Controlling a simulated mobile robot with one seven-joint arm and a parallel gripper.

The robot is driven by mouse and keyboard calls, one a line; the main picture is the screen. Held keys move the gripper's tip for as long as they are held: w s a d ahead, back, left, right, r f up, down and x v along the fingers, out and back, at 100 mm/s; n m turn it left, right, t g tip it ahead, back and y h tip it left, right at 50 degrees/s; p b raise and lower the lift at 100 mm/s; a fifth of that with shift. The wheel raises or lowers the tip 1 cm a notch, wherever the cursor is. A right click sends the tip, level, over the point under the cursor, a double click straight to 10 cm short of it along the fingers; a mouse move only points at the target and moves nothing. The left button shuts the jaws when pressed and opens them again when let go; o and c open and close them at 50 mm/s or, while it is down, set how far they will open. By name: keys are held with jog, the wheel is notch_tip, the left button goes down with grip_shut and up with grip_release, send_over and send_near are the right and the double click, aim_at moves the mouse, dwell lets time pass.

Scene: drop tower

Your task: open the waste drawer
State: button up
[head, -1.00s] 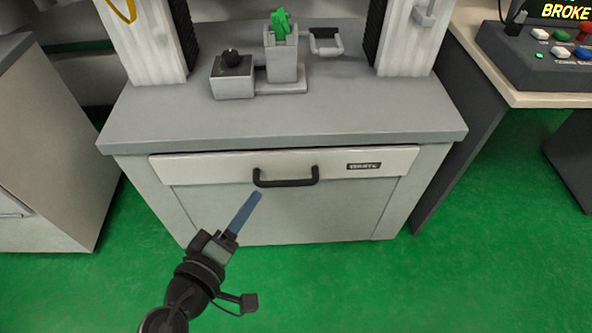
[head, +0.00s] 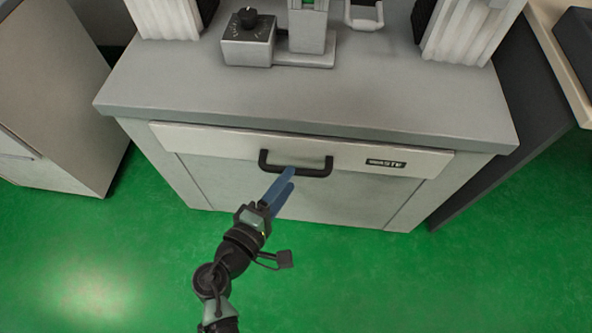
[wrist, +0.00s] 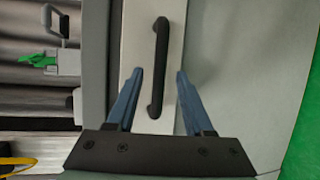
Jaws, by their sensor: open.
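The waste drawer (head: 220,143) is a pale front panel under the grey worktop, with a dark label (head: 386,163) at its right. It looks shut. Its black bar handle (head: 297,170) is in the middle of the panel; in the wrist view the handle (wrist: 158,65) runs up the picture. My gripper (head: 288,178) has blue fingers and is at the handle in the head view. In the wrist view my gripper (wrist: 158,75) is open, with one finger on each side of the handle's near end. I cannot tell whether the fingers touch it.
The worktop (head: 300,95) overhangs the drawer. A grey box with a black knob (head: 248,38) stands on it. A grey cabinet (head: 60,95) is at the left and a dark-sided desk (head: 500,130) at the right. The green floor (head: 400,280) in front is clear.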

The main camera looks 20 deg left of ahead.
jog(key=shift+b+x, duration=0.35)
jog(key=shift+x, duration=1.9)
jog(key=shift+r, duration=0.1)
jog(key=shift+c, duration=0.3)
grip_shut()
